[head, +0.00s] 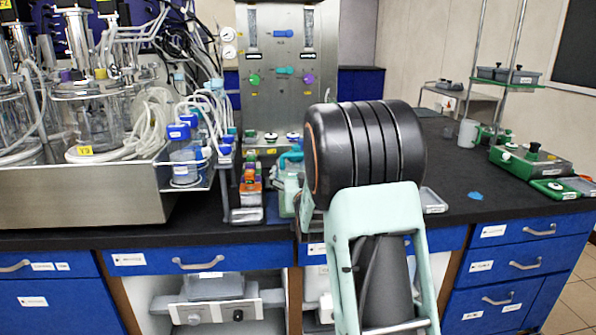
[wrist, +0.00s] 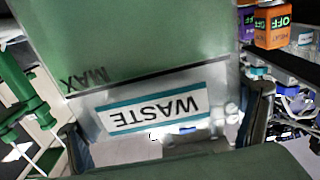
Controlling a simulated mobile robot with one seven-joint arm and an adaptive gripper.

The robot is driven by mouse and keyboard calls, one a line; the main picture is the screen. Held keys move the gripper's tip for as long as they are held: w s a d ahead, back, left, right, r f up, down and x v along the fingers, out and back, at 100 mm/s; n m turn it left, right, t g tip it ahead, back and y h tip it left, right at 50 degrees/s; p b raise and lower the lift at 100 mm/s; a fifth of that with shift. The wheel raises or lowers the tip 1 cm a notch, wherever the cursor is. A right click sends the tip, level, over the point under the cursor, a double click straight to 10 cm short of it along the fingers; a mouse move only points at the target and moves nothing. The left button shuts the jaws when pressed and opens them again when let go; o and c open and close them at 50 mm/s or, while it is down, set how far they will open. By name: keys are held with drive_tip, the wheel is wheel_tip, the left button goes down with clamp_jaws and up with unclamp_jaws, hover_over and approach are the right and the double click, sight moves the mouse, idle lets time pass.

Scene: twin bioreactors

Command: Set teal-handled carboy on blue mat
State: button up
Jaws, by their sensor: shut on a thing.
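The teal-handled carboy (head: 289,188) shows in the head view as a pale translucent body with a teal handle (head: 292,157), left of my black arm joint, which hides part of it. In the wrist view the carboy (wrist: 150,45) fills the upper middle, with green contents, a MAX line and a WASTE label, upside down in the picture. My gripper (wrist: 165,118) has a finger on each side of it and is shut on its body. The arm mostly hides the gripper in the head view. A blue patch (head: 272,208) beside the carboy may be the mat; I cannot tell whether the carboy is lifted.
Blue-capped bottles (head: 183,155) and a metal tray of glass vessels (head: 80,195) stand to the left. A steel panel unit (head: 285,70) rises behind. Orange-and-purple blocks (head: 251,185) are close left of the carboy. The black bench (head: 455,180) is mostly clear to the right, with green equipment (head: 530,160) beyond.

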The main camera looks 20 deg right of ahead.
drive_tip(key=o, duration=2)
drive_tip(key=shift+r, duration=0.1)
drive_tip(key=shift+s, duration=0.2)
drive_tip(key=v, duration=1.1)
drive_tip(key=shift+s, duration=0.35)
